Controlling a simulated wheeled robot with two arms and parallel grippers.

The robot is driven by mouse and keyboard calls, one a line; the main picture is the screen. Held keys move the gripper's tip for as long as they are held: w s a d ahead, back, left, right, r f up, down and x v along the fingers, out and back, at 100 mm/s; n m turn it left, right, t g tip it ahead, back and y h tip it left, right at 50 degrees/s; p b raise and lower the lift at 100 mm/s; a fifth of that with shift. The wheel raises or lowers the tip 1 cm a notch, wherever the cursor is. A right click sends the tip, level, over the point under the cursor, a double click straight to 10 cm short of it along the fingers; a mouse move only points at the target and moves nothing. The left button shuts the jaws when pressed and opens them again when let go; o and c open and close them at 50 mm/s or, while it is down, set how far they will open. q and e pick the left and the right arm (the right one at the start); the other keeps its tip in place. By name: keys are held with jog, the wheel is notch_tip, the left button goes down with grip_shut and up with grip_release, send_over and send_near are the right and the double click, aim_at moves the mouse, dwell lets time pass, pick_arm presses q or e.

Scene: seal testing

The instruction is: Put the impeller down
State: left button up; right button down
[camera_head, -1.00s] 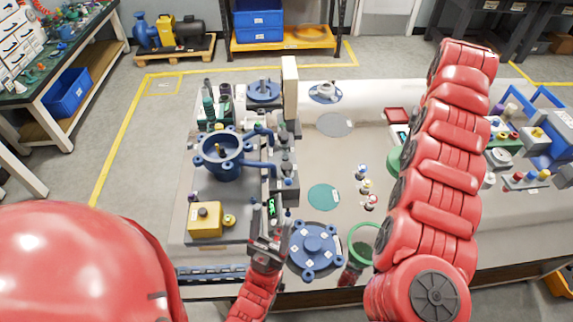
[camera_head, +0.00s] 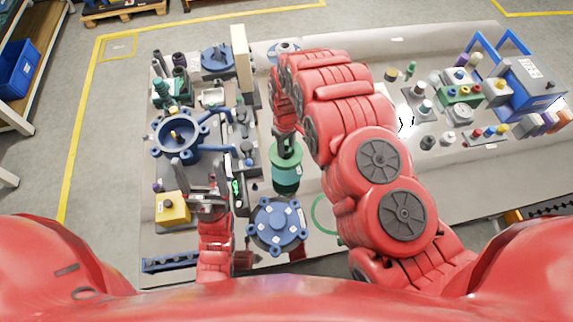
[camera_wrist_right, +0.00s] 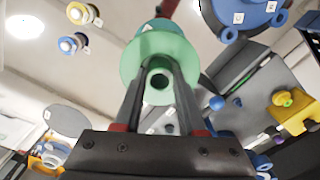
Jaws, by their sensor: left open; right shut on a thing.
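The green impeller (camera_head: 286,154) hangs from my right gripper (camera_head: 285,127) near the middle of the table, above or at a teal round patch (camera_head: 286,182). In the right wrist view, my right gripper (camera_wrist_right: 158,90) is shut on the impeller (camera_wrist_right: 150,55), its flange and bore facing the camera. I cannot tell whether the impeller touches the table. My left gripper (camera_head: 207,193) is open and empty, beside the yellow box and below the blue pump housing (camera_head: 172,133).
A blue bolted cover (camera_head: 277,226) lies just in front of the impeller. A green ring (camera_head: 322,213) is partly hidden by my right arm. A yellow box (camera_head: 173,210) stands at left. A blue toolbox (camera_head: 530,85) and small parts occupy the right side.

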aim_at(286, 162)
notch_tip(286, 162, down, 6)
jog(key=shift+r+p, duration=0.1)
jog(key=shift+p, duration=1)
jog(key=shift+f, duration=1.85)
